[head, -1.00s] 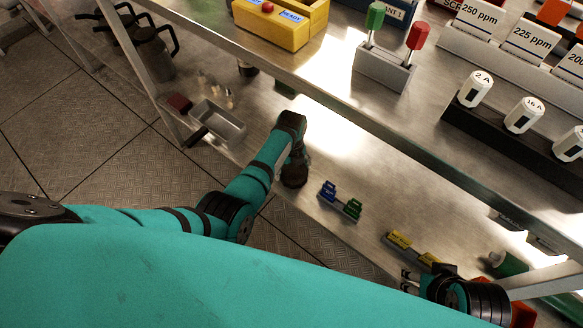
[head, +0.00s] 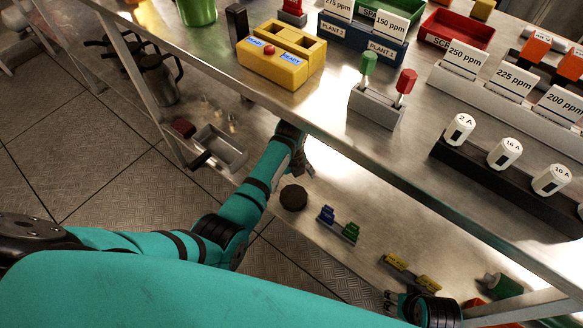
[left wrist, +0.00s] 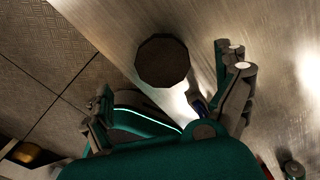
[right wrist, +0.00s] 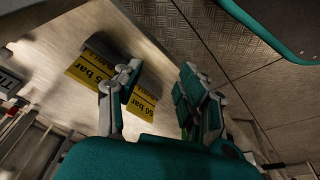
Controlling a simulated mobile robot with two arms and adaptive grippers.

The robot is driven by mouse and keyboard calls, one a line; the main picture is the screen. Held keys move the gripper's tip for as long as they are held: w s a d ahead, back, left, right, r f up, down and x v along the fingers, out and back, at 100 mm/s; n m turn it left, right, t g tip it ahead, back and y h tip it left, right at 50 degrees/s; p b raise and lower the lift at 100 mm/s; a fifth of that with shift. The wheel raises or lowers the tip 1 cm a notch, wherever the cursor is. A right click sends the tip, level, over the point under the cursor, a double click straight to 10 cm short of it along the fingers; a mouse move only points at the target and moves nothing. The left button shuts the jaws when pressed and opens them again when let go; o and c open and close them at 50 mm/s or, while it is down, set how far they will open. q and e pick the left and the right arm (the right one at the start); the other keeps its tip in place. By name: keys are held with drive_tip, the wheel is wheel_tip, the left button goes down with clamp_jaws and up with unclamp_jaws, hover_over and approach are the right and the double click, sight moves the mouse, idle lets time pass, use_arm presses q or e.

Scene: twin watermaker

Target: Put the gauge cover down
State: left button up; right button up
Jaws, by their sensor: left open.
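The gauge cover looks to be the dark round, many-sided cap (head: 293,197) on the lower shelf near its front edge. It also shows in the left wrist view (left wrist: 162,61). My left gripper (head: 306,168) is open and empty, a little above and behind the cap in the head view. In the left wrist view its fingers (left wrist: 165,95) are spread wide, with the cap beyond them and apart from them. My right gripper (head: 389,302) is low at the right, by the shelf's front edge. In the right wrist view its fingers (right wrist: 155,90) are apart with nothing between them.
On the lower shelf (head: 330,195) are a blue and green block rack (head: 338,224), yellow labelled blocks (head: 412,273) and a grey tray (head: 218,148). A yellow box (head: 281,56) stands on the bench.

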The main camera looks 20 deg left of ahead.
use_arm(q)
wheel_tip(320, 180, up, 4)
drive_tip(key=p, duration=0.1)
drive_tip(key=s+f+n, duration=0.1)
drive_tip(key=s+n, duration=0.1)
drive_tip(key=s+a+f+n, duration=0.1)
drive_tip(key=s+f+n, duration=0.1)
drive_tip(key=s+a+f+n, duration=0.1)
drive_tip(key=s+f+n, duration=0.1)
drive_tip(key=shift+s+f+t, duration=0.25)
drive_tip(key=shift+s+t, duration=0.05)
drive_tip(key=shift+s, duration=0.1)
drive_tip(key=s+a+f+n+t, duration=0.1)
drive_tip(key=s+f+n, duration=0.1)
drive_tip(key=s+n, duration=0.7)
drive_tip(key=s+a+f+n+t, duration=0.1)
drive_tip(key=s+f+n, duration=0.1)
drive_tip(key=s+n, duration=0.7)
drive_tip(key=shift+s, duration=0.35)
use_arm(e)
drive_tip(key=f, duration=0.3)
drive_tip(key=s+f, duration=0.1)
drive_tip(key=f, duration=0.1)
drive_tip(key=shift+f, duration=0.2)
use_arm(q)
drive_tip(key=shift+a, duration=0.1)
drive_tip(key=shift+c, duration=0.4)
